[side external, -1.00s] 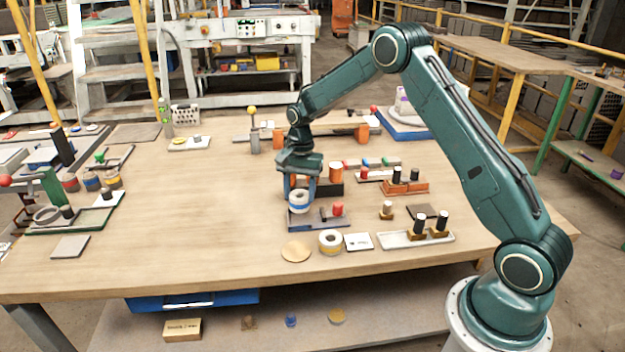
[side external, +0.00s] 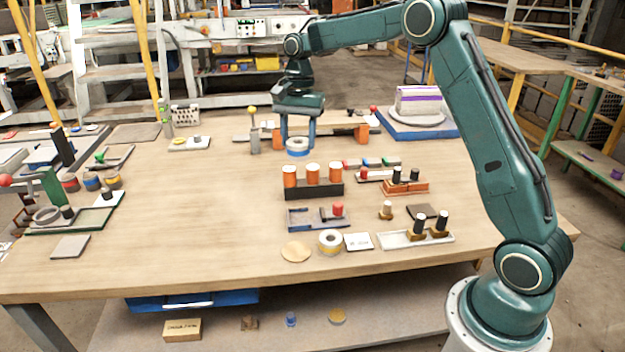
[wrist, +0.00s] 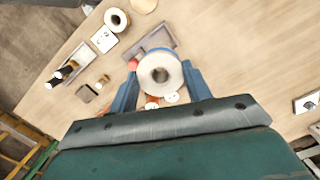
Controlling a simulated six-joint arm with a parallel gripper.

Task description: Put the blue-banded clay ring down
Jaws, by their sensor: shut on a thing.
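The blue-banded clay ring (side external: 297,149) is white with a blue band and a centre hole. My gripper (side external: 298,140) is shut on it and holds it above the table, in front of a long bar with orange blocks. In the wrist view the ring (wrist: 160,70) sits between the two blue fingers, its hole facing the camera. The small grey tray with a red knob (side external: 303,219) is near the front of the table, and its left part is empty.
A black rack with orange spools (side external: 314,189) stands just in front of the ring. A grey post with a yellow ball (side external: 254,137) is left of my gripper. The left-centre table is clear.

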